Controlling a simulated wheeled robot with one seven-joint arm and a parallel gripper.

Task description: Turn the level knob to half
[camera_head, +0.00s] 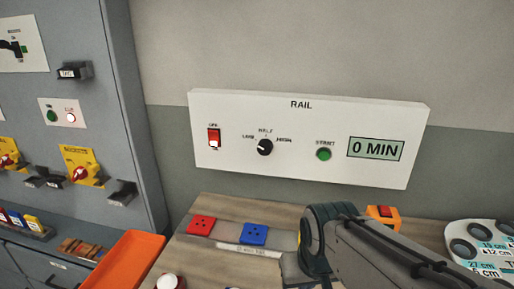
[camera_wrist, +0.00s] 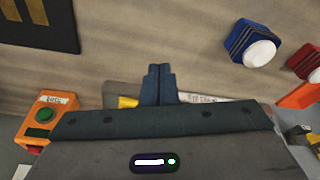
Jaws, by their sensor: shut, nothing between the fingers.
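The level knob (camera_head: 265,147) is a small black dial on the white RAIL panel (camera_head: 300,180), with LOW, HALF and HIGH printed around it. Its white mark appears on the left side, toward LOW, though it is small. A red rocker switch (camera_head: 214,137) is left of it. A green START button (camera_head: 324,154) and a display reading 0 MIN (camera_head: 375,149) are to the right. My gripper (camera_wrist: 157,85) is shut and empty, its blue-grey fingers together over the wooden bench in the wrist view. It is below and apart from the panel; the head view hides its fingertips.
The bench (camera_head: 215,210) holds a red block (camera_head: 201,225), a blue block (camera_head: 253,235) and an orange box (camera_head: 383,214). An orange tray (camera_head: 130,262) is at left, a white holed tray (camera_head: 485,240) at right. A grey cabinet (camera_head: 90,110) stands left. Space before the knob looks clear.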

